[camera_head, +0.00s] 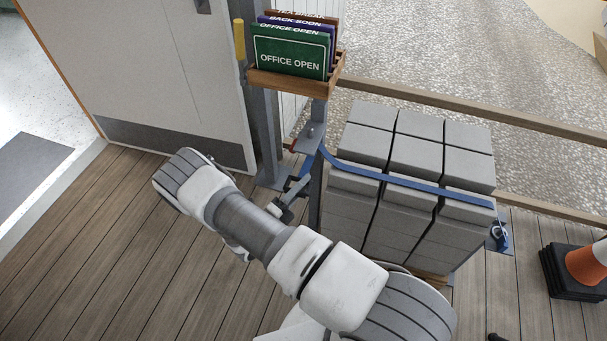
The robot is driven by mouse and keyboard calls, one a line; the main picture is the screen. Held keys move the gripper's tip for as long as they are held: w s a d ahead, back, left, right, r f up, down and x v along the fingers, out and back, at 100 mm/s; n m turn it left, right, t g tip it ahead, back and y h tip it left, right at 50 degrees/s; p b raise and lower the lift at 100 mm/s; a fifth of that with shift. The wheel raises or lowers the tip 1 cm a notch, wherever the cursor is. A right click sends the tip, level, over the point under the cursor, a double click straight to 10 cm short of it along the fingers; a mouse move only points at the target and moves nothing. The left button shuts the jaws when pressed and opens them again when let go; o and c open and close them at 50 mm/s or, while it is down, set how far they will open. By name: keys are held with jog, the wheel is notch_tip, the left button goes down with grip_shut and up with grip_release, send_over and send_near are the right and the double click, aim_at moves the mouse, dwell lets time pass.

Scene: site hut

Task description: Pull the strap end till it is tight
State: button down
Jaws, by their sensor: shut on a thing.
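A blue strap (400,179) runs across the upper part of a stack of grey blocks (392,210). At the right it meets a blue fitting (500,237) on the stack's side. At the left it slopes up to a grey metal bracket (310,138) on a post. A blue strap end (298,186) hangs below the bracket, down to my gripper (286,211). My gripper is shut on the strap end, low and left of the stack. My arm hides part of the gripper, and the fingertips are small and hard to make out.
A wooden rack (292,85) with several office signs stands on the post above the bracket. A grey door (150,70) is at the left. A traffic cone (588,264) stands at the right. Wooden decking (110,260) is clear at lower left.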

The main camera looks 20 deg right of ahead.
jog(key=shift+a+r, duration=0.3)
jog(key=c, duration=0.9)
grip_release()
jog(key=shift+s, duration=0.1)
jog(key=shift+o, duration=0.8)
jog(key=shift+f, duration=0.1)
jog(key=shift+s, duration=0.1)
jog(key=p+v, duration=0.1)
jog(key=v, duration=1.6)
jog(key=shift+s+a, duration=0.1)
jog(key=shift+a, duration=0.05)
